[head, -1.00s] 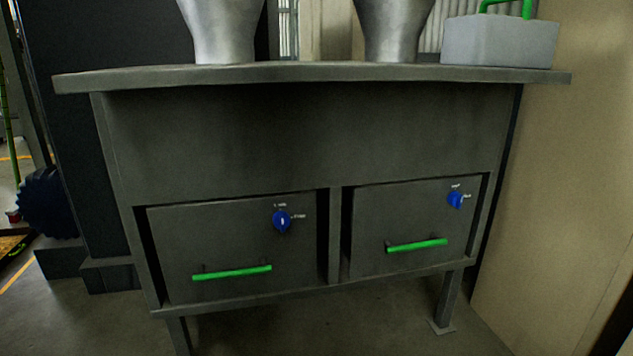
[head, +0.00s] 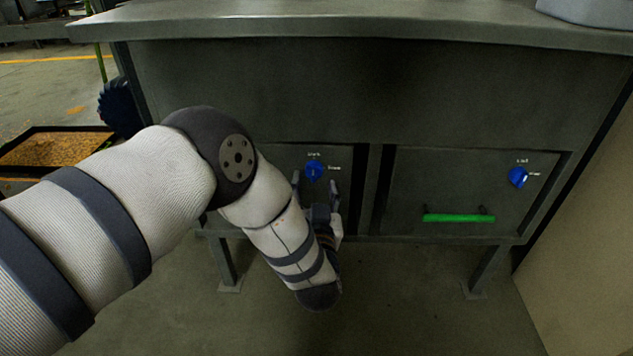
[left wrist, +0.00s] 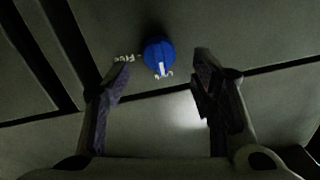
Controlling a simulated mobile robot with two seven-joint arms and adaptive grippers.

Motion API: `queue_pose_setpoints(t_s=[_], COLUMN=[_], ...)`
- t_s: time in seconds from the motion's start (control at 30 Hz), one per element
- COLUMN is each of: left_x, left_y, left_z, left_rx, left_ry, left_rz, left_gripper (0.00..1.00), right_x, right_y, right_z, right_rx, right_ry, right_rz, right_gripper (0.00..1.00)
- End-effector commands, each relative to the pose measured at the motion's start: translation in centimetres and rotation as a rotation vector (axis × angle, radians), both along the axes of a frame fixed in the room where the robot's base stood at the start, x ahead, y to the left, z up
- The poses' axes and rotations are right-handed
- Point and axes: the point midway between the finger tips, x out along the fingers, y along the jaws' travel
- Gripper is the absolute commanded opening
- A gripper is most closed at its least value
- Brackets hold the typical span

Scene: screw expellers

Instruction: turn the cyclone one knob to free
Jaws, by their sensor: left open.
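A blue round knob (head: 314,170) sits on the left drawer front (head: 275,160), with small white labels above it and to its right. My left gripper (head: 316,180) is open just below and in front of this knob, with a finger to each side. In the left wrist view the knob (left wrist: 159,54) lies slightly beyond the fingertips of my left gripper (left wrist: 160,68), between them and apart from both. Its white pointer mark is toward the label at its lower side, and the label "Free" is at its left. My right gripper is not in view.
A second blue knob (head: 517,177) and a green handle (head: 458,218) are on the right drawer front. The metal table top (head: 350,28) overhangs above. A tray of grainy material (head: 50,150) lies at far left. A beige wall (head: 590,210) stands at the right.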

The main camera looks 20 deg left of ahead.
Motion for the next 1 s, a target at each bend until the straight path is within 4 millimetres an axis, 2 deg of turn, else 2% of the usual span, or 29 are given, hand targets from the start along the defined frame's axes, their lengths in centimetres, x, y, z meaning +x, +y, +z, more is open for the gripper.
queue_pose_setpoints(t_s=[0.1,0.2,0.5,0.73,1.0], left_x=[2.0,2.9,3.3,3.3,3.3], left_y=[0.8,1.1,1.3,1.2,1.6], left_z=[-0.3,-0.2,0.0,0.0,0.0], left_rx=[0.000,0.000,0.000,0.000,0.008], left_ry=[0.001,0.002,0.002,0.002,0.004], left_rz=[0.001,0.000,-0.002,-0.002,-0.001], left_gripper=[0.51,0.51,0.51,0.00,0.00], right_x=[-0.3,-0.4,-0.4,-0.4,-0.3], right_y=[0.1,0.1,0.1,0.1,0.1], right_z=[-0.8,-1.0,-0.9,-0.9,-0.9], right_rx=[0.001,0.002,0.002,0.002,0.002], right_ry=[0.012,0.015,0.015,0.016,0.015], right_rz=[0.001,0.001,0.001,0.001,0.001], right_gripper=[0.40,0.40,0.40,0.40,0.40])
